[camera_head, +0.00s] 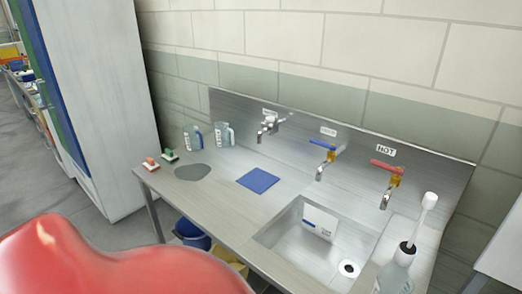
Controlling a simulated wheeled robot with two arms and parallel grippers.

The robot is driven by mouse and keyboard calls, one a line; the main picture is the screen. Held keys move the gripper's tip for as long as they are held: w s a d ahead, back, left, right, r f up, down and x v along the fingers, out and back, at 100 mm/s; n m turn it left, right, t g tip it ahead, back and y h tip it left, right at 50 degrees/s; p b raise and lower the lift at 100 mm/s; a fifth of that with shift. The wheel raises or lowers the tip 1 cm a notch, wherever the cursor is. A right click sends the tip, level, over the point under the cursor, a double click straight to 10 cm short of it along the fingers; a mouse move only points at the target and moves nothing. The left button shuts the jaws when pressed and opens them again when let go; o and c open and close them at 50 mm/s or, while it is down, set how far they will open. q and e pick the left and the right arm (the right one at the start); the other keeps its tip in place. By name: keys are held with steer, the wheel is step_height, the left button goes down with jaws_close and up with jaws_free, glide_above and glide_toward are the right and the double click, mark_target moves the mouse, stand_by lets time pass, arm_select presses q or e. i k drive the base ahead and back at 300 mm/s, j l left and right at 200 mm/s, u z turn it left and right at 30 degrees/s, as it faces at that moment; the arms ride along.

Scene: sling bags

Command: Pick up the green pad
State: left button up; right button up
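A small green item (169,156) with a pale base sits at the far left end of the metal counter (222,202), and looks like the green pad. It is small in the view, so its exact shape is hard to tell. A similar red item (151,163) sits just left of it, nearer the counter's left edge. Neither of my grippers shows in the head view.
Clear jugs (224,135) stand behind the pads. A grey-green flat patch (192,172) and a blue square (258,180) lie on the counter. A sink (325,240) with taps and a bottle with a brush (397,273) are right. The lower left is blocked close up.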

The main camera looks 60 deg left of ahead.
mark_target(169, 157)
steer(key=u, duration=2.5)
